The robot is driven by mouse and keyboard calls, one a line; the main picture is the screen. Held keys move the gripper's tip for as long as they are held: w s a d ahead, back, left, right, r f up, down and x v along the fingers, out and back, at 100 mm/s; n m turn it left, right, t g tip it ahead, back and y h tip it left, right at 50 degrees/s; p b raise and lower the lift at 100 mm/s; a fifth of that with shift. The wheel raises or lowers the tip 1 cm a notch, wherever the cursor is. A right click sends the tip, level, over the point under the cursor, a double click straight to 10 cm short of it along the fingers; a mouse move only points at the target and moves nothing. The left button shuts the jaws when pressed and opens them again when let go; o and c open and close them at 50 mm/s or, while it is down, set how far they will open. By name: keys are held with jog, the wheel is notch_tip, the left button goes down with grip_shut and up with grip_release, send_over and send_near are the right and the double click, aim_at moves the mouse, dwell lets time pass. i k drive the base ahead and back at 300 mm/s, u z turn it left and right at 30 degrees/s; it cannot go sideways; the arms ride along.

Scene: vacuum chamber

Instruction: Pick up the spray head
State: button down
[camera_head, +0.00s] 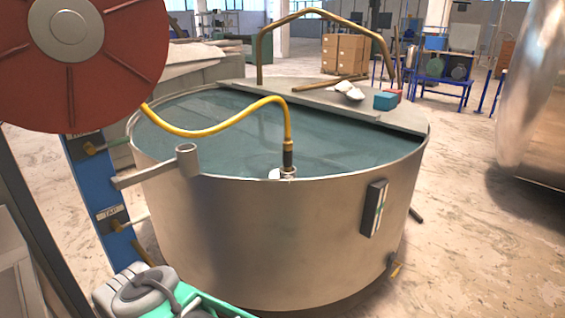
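A yellow hose (215,131) runs from the red reel down to the near rim of a large round metal tank (270,235). At its end is a dark, upright fitting (288,156), which looks like the spray head. Its lower end meets a small pale piece (281,174) at the rim; I cannot tell whether it is clamped or just resting there. I cannot make out my gripper in this view, and nothing is seen touching the spray head.
The tank holds dark greenish liquid (230,120). A grey board (300,101) across its back carries a blue box (386,101) and white items. An open pipe (187,160) stands at the left rim. The red reel (75,75) fills the upper left.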

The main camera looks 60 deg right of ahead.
aim_at(287, 144)
jog(key=z, duration=3.35)
jog(key=i, duration=1.4)
jog(key=u, duration=4.55)
